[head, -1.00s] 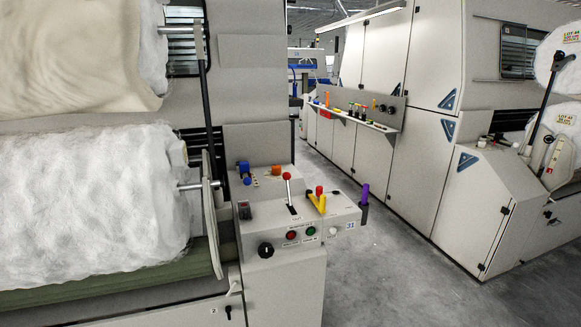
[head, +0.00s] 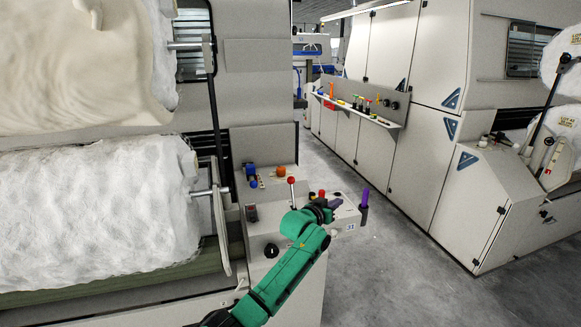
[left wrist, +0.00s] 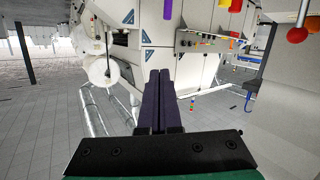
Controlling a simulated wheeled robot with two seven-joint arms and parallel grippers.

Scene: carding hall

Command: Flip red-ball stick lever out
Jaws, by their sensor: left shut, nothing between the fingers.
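The red-ball stick lever (head: 291,181) stands on the sloped control box (head: 264,217), its metal stick upright with the red ball on top. In the left wrist view the red ball (left wrist: 297,35) and part of its stick show at the top right corner. My left gripper (head: 334,203) is over the control box, to the right of the lever, and apart from its ball. In the left wrist view its dark fingers (left wrist: 160,75) are together with nothing between them. My left arm hides the lever's base and the box's front buttons. My right gripper is not in view.
A purple handle (head: 364,198) and a red-topped yellow lever, partly hidden, stand close to my left gripper. Blue and orange knobs (head: 281,171) sit behind the lever. A large white fibre roll (head: 95,215) fills the left. The aisle floor (head: 390,240) on the right is clear.

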